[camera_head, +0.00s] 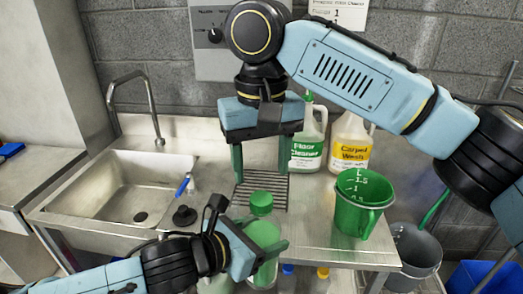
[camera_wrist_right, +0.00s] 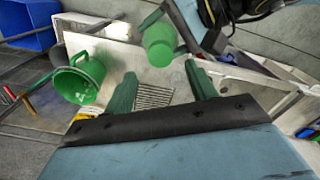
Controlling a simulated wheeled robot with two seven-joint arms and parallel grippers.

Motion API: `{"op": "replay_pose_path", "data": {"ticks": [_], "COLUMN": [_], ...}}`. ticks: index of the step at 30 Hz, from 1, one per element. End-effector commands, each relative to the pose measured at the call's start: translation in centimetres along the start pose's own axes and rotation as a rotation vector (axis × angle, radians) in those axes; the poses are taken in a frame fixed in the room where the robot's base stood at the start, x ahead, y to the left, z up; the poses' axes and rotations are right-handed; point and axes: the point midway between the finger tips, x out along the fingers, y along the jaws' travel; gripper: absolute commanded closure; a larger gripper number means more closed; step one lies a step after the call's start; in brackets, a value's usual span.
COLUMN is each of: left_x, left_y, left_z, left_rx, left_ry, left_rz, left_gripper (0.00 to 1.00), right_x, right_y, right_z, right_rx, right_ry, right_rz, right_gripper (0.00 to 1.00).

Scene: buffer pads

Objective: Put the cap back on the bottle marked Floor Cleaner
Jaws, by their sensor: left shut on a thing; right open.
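The white bottle marked Floor Cleaner (camera_head: 307,148) stands upright at the back of the counter, partly behind my right gripper. A bit of green shows at its top; I cannot tell whether it is a cap. My left gripper (camera_head: 264,247) is shut on a green container (camera_head: 263,232) with a round green top (camera_head: 261,203), held upright near the counter's front edge. The container also shows in the right wrist view (camera_wrist_right: 158,46). My right gripper (camera_head: 261,178) is open and empty, fingers pointing down above the container's top. In the right wrist view its fingers (camera_wrist_right: 160,72) are spread, apart from it.
A Carpet Wash bottle (camera_head: 351,143) stands right of the Floor Cleaner. A green measuring jug (camera_head: 362,205) stands on the right of the counter. A metal drain grate (camera_head: 268,190) lies under my right gripper. A sink (camera_head: 135,190) is at left, a grey bucket (camera_head: 416,245) at right.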

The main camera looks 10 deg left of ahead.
Motion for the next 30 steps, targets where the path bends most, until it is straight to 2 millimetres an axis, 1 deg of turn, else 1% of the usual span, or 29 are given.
{"op": "replay_pose_path", "data": {"ticks": [3,30], "left_x": [0.0,0.0], "left_y": [0.0,0.0], "left_z": [0.3,0.3], "left_rx": [0.002,0.001], "left_ry": [-0.006,-0.006], "left_rz": [-0.001,-0.001], "left_gripper": [0.97,0.97], "right_x": [-0.2,-1.3], "right_y": [0.0,0.0], "right_z": [0.0,-0.1], "right_rx": [-0.217,-1.917], "right_ry": [0.002,0.002], "right_rz": [0.001,0.0], "right_gripper": [0.44,0.44]}}
